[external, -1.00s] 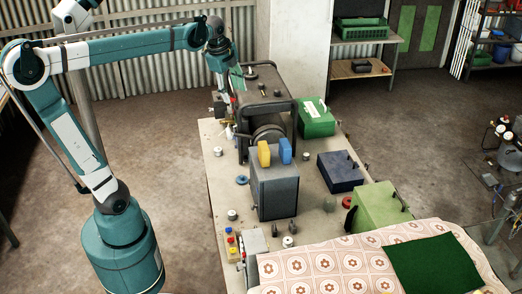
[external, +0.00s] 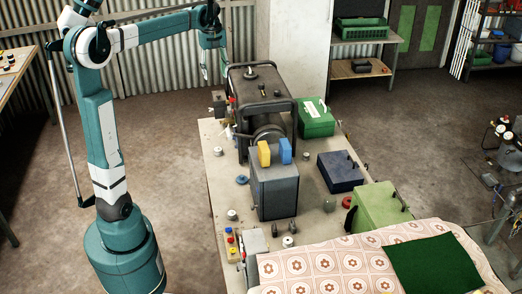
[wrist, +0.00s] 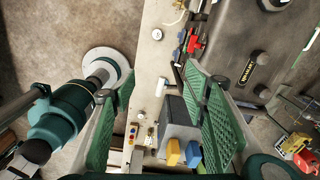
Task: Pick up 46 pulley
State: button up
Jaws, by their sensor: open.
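I cannot tell which thing is the 46 pulley. Small round candidates lie on the bench (external: 212,170): a blue disc (external: 242,180) left of the grey box, a red disc (external: 347,202) by the light green box, and small metal cylinders (external: 232,214) (external: 288,241). A small pale round piece (wrist: 158,34) shows near the bench edge in the wrist view. My gripper (external: 226,72) is raised near the bench's far left end. Its green fingers (wrist: 160,112) are spread wide, with nothing held between them.
A black-framed machine (external: 265,85) stands at the far end. The grey box (external: 275,185) carries yellow and blue blocks. Green (external: 315,122), dark blue (external: 340,178) and light green (external: 375,210) boxes line the right. A patterned cloth (external: 320,270) covers the near end.

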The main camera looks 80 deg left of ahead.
jog(key=s+a, duration=0.1)
jog(key=a, duration=0.1)
send_over(218, 149)
jog(key=shift+m, duration=0.3)
notch_tip(218, 149, down, 38)
jog(key=shift+w+f, duration=0.1)
jog(key=shift+f, duration=0.1)
jog(key=shift+d, duration=0.1)
jog(key=shift+f, duration=1.3)
jog(key=shift+f+b, duration=0.55)
jog(key=shift+f, duration=2.05)
jog(key=c, duration=1)
